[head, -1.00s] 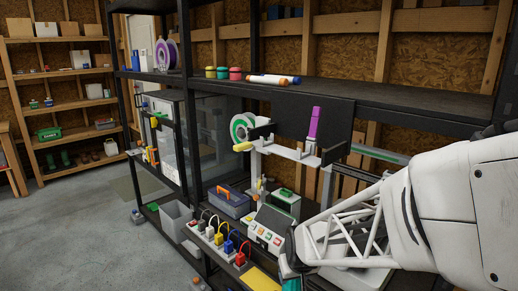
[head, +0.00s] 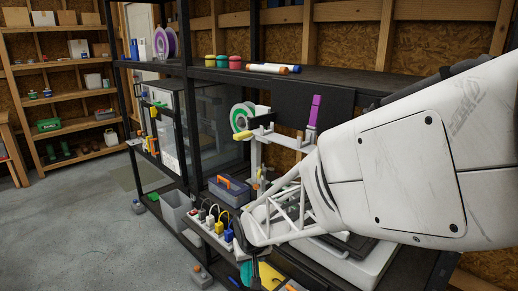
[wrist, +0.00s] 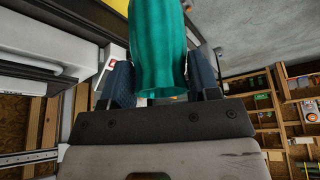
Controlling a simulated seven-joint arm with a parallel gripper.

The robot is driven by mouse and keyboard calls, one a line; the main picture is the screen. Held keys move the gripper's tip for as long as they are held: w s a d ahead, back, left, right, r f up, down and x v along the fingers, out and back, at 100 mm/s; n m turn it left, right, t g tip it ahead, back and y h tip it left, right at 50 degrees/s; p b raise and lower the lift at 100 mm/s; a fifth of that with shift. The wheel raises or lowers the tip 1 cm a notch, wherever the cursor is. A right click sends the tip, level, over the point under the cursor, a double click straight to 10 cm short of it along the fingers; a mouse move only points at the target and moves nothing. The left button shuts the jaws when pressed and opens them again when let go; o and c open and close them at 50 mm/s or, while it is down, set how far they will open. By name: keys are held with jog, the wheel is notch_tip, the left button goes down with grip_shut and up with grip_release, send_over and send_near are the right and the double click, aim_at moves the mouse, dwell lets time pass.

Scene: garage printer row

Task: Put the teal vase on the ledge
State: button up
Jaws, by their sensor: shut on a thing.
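The teal vase (wrist: 158,45) is held between the two fingers of my gripper (wrist: 160,85) in the wrist view. It is ribbed, and one end reaches past the top of that view. In the head view only a small teal part of the vase (head: 246,273) shows, low near the bottom edge, beside the dark end of my arm. My gripper's fingers are mostly hidden there. The long black shelf (head: 350,86) runs across the upper part of the rack; I cannot tell whether it is the ledge.
A white 3D printer with a purple piece (head: 315,110) stands under the shelf.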

jog(key=w+a+r+n, duration=0.1)
jog(key=w+a+r, duration=0.2)
jog(key=a, duration=0.8)
jog(key=w+a+r+n+y, duration=0.1)
jog(key=a+r, duration=0.5)
jog(key=a, duration=0.6)
jog(key=w+a+r+n, duration=0.2)
jog(key=w+a+r, duration=0.2)
jog(key=a, duration=0.8)
jog(key=shift+w+a+r+n+g+y, duration=0.25)
jog(key=shift+w+n+g+y, duration=0.05)
jog(key=shift+w+g, duration=0.1)
jog(key=d+f+m, duration=0.1)
jog(key=d+f, duration=0.9)
jog(key=d, duration=0.4)
jog(key=s+d+f+m+h, duration=0.1)
jog(key=d+f+m, duration=0.1)
jog(key=d+f, duration=0.8)
jog(key=d+f+m, duration=0.2)
jog(key=d+f, duration=0.8)
jog(key=d, duration=0.9)
jog(key=shift+s+f+t+h, duration=0.2)
jog(key=shift+f+t+h, duration=0.2)
jog(key=shift+w, duration=0.1)
jog(key=w+a+f, duration=0.1)
jog(key=w+a, duration=0.2)
jog(key=w, duration=1.1)
jog(key=shift+w+f, duration=0.15)
jog(key=shift+w, duration=0.2)
